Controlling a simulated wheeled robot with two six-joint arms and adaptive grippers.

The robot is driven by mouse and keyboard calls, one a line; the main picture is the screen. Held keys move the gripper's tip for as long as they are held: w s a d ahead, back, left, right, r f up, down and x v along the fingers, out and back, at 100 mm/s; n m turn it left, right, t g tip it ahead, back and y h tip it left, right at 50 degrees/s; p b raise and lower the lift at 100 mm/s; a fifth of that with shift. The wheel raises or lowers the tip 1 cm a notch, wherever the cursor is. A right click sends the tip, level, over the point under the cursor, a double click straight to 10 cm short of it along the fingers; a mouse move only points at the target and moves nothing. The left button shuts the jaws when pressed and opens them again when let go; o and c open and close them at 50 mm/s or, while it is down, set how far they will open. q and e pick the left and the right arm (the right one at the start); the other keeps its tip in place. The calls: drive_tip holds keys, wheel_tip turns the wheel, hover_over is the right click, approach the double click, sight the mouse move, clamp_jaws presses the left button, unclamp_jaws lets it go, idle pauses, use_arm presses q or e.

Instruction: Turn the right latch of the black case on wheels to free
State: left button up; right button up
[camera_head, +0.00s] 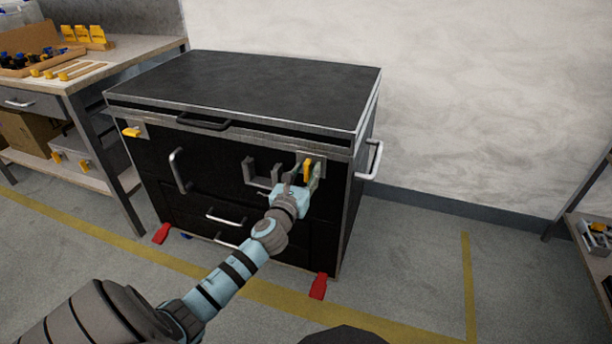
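The black case (240,85) stands in front of me with its lid down. Its right latch (307,169) is a yellow lever on a pale plate at the upper right of the front, and it looks roughly upright. The left latch (132,132) is yellow and lies about sideways at the upper left. My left gripper (301,174) is at the right latch, with its fingers close around or beside the lever. The fingers are small and partly hidden, so I cannot tell whether they grip it. My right gripper is not in view.
A side handle (373,161) sticks out at right. Red wheel pedals (318,286) show at the bottom.

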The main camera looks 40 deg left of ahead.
use_arm(q)
clamp_jaws()
